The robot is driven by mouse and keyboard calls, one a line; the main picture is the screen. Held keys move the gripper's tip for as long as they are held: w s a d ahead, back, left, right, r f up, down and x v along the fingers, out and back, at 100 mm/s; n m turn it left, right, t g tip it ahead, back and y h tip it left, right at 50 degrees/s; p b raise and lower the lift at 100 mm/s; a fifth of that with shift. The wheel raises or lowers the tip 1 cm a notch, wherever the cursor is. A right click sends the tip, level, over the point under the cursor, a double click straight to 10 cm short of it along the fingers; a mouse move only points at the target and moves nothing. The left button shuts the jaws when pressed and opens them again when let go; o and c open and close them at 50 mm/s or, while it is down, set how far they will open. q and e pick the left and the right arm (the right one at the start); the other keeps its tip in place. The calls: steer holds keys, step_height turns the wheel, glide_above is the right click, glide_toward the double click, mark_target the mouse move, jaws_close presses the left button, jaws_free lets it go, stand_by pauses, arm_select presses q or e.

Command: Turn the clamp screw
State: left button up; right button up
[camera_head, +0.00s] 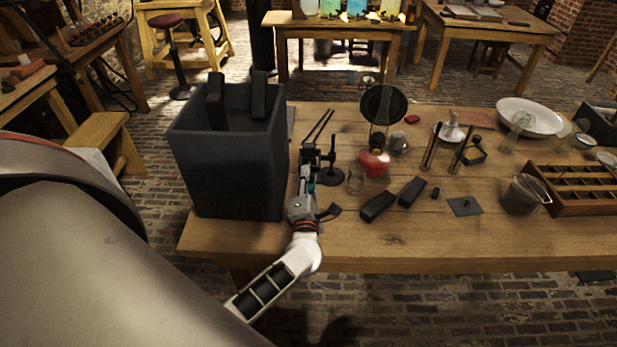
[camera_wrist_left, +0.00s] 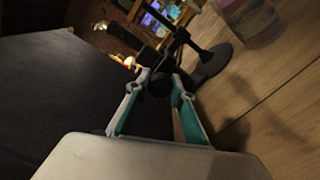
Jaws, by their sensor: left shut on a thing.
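My left gripper (camera_head: 308,182) reaches in beside the big dark square jar, its fingers at a small black clamp (camera_head: 311,154). In the left wrist view my left gripper (camera_wrist_left: 160,82) has its two teal-lined fingers on either side of a dark round clamp screw (camera_wrist_left: 159,86), shut on it. The clamp joins a black stand with a round base (camera_head: 328,177); the base also shows in the left wrist view (camera_wrist_left: 210,63). The fingers and wrist hide part of the clamp in the head view. My right gripper is not in view.
The tall dark square jar (camera_head: 225,165) stands close to the left of my gripper. To the right are a red-based item (camera_head: 374,163), two black blocks (camera_head: 377,206), a glass beaker (camera_head: 522,195) and a wooden compartment tray (camera_head: 575,210). The front table edge is clear.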

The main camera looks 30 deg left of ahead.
arm_select(q)
steer(key=m, duration=1.2)
steer(key=shift+m, duration=0.3)
stand_by(0.4)
steer(key=o, duration=1.1)
steer(key=shift+o, duration=0.2)
